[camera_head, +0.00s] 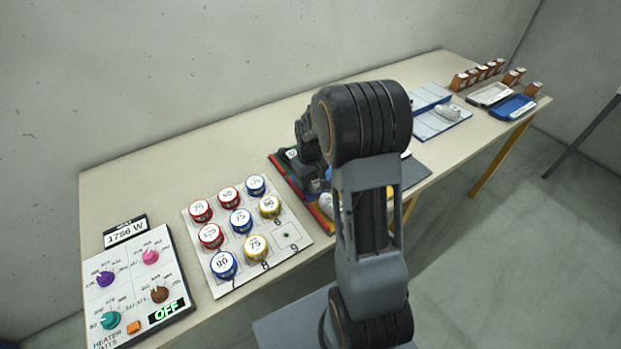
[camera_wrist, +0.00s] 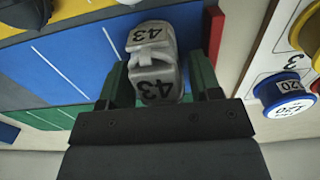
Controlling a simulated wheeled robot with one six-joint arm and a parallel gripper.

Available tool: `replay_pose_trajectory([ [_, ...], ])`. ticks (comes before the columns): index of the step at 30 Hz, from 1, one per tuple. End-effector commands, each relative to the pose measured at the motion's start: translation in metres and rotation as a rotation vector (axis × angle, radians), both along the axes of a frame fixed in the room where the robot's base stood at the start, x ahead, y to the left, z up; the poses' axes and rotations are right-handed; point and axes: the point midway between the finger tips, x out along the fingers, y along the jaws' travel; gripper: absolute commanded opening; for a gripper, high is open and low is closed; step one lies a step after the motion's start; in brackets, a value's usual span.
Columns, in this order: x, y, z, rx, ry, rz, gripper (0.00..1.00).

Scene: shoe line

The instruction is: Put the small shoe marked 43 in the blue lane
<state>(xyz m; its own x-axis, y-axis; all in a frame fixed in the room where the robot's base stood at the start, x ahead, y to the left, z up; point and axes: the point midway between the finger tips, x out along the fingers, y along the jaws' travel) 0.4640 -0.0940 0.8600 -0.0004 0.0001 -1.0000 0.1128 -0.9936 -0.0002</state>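The small pale grey shoe marked 43 (camera_wrist: 155,65) shows in the wrist view, with its number on both toe and heel parts. It lies between the two dark fingers of my gripper (camera_wrist: 160,82), close to both. Whether the fingers press on it is not clear. The blue lane (camera_wrist: 60,55) of the shoe board is under and beside the shoe. I cannot tell if the shoe rests on it or hangs just above.
A green strip (camera_wrist: 40,118) and a yellow strip (camera_wrist: 70,10) flank the blue lane. A panel with several numbered spools (camera_head: 240,222) stands left of the board, with a heater panel (camera_head: 133,285) beyond. A blue-and-white tray (camera_head: 430,125) stands to the right.

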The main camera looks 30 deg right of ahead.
Motion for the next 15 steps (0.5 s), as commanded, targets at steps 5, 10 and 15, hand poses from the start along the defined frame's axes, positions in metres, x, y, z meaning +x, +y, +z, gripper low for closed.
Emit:
replay_pose_trajectory([
  [5, 0.000, 0.000, 0.000, 0.000, 0.000, 0.000, 0.58],
  [10, 0.001, 0.000, 0.010, -0.001, -0.003, 0.000, 0.58],
  [15, 0.001, 0.000, 0.038, -0.001, -0.006, 0.000, 0.58],
])
